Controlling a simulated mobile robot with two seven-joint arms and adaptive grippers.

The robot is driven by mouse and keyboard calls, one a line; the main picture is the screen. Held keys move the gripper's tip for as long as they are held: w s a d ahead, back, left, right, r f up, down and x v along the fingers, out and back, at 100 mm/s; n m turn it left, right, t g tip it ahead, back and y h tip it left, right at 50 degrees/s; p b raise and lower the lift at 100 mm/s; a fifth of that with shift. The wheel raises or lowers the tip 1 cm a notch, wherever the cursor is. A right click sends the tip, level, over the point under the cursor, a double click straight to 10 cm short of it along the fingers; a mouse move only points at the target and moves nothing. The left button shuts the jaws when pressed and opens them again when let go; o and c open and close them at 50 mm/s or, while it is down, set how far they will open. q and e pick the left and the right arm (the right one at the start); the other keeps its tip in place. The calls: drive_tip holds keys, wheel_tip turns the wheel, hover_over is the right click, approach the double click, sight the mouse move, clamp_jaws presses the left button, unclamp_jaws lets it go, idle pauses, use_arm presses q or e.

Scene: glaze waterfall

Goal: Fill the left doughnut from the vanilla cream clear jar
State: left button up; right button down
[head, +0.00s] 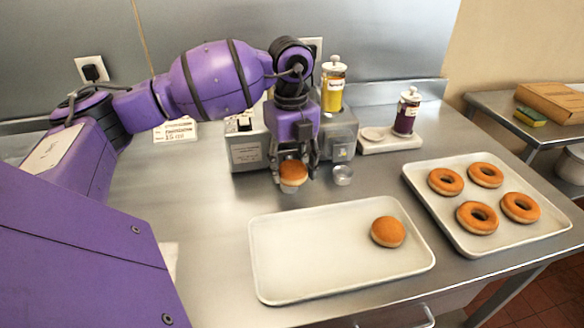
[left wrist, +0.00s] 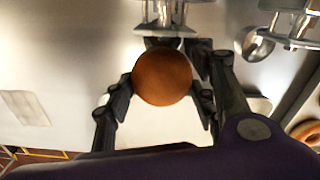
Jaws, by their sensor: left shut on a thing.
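My left gripper (head: 293,168) is shut on a round brown doughnut (head: 293,174) with no hole, in front of the filling machine (head: 250,148). The left wrist view shows the same doughnut (left wrist: 162,78) between the fingers, close to a metal nozzle part; whether it touches is hidden. A second round doughnut (head: 388,232) lies at the right of the front tray (head: 290,270). A clear jar of yellow filling (head: 333,88) stands on the machine; its label is too small to read. A jar of dark purple filling (head: 406,114) stands to its right. My right gripper is not in view.
A tray (head: 418,180) on the right holds several ring doughnuts (head: 478,217). A small metal cup (head: 342,175) sits right of my left gripper. A small sign (head: 175,130) stands left of the machine. The left of the front tray is bare.

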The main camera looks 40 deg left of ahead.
sight(296, 179)
use_arm(q)
drive_tip(key=shift+w+a, duration=0.35)
drive_tip(key=shift+a, duration=0.1)
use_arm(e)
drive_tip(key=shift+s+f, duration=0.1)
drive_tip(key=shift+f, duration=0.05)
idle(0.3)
use_arm(q)
drive_tip(key=shift+s+d, duration=0.2)
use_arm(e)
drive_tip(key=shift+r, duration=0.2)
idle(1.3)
use_arm(q)
drive_tip(key=shift+s+d, duration=0.3)
drive_tip(key=shift+d, duration=0.1)
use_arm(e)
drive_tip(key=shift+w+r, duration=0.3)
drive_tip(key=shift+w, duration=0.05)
use_arm(q)
drive_tip(key=shift+d, duration=0.1)
idle(0.6)
